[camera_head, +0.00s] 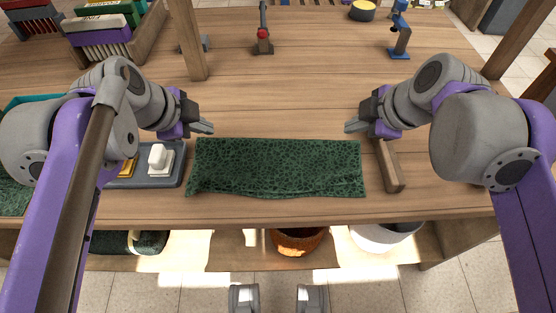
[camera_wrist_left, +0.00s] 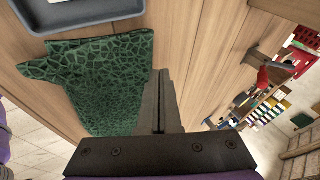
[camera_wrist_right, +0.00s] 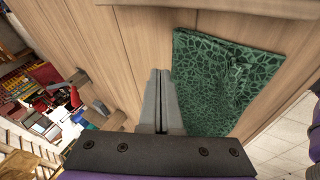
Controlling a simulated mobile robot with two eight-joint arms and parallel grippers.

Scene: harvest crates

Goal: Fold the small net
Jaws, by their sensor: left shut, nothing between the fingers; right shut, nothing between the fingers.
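The small net (camera_head: 277,168) is a dark green mesh cloth lying as a wide rectangle near the front edge of the wooden table. Its lower left corner sticks out a little. My left gripper (camera_head: 211,129) is shut and empty, just beyond the net's far left corner. My right gripper (camera_head: 348,127) is shut and empty, just beyond its far right corner. The net shows in the left wrist view (camera_wrist_left: 100,80) and in the right wrist view (camera_wrist_right: 222,82), beside the closed fingers in each. Neither gripper visibly holds it.
A grey tray (camera_head: 176,179) with a white and a yellow item stands left of the net. A wooden block (camera_head: 391,167) lies right of it. A wooden post (camera_head: 187,45) rises behind. A red-topped tool (camera_head: 263,35) and a blue stand (camera_head: 401,40) are at the back. The middle is clear.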

